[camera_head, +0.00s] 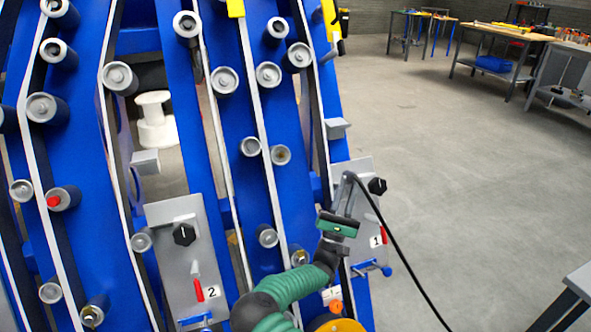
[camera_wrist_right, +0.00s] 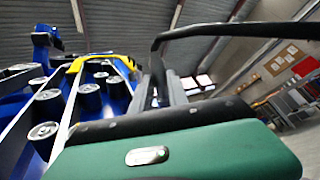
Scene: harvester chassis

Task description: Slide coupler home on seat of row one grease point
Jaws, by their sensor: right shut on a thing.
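The row one plate (camera_head: 365,168) is a grey panel marked 1, with a black knob (camera_head: 377,186) and a red handle (camera_head: 376,228). My right gripper (camera_head: 340,218) is in front of its left part, shut on a grey coupler (camera_head: 346,196) with a black hose (camera_head: 403,262). The hose leaves the top of the coupler and hangs to the lower right. In the right wrist view the coupler (camera_wrist_right: 158,85) stands beyond the green gripper body, with the hose (camera_wrist_right: 225,29) arching right. The grease point's seat is not clearly visible, so contact cannot be told. My left gripper is out of view.
A second grey plate (camera_head: 170,217), marked 2, is at the left. Blue chassis beams (camera_head: 185,110) with white belts and grey rollers (camera_head: 268,75) fill the left half. Open floor (camera_head: 475,160) lies to the right, with a grey table corner (camera_head: 578,283) at lower right.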

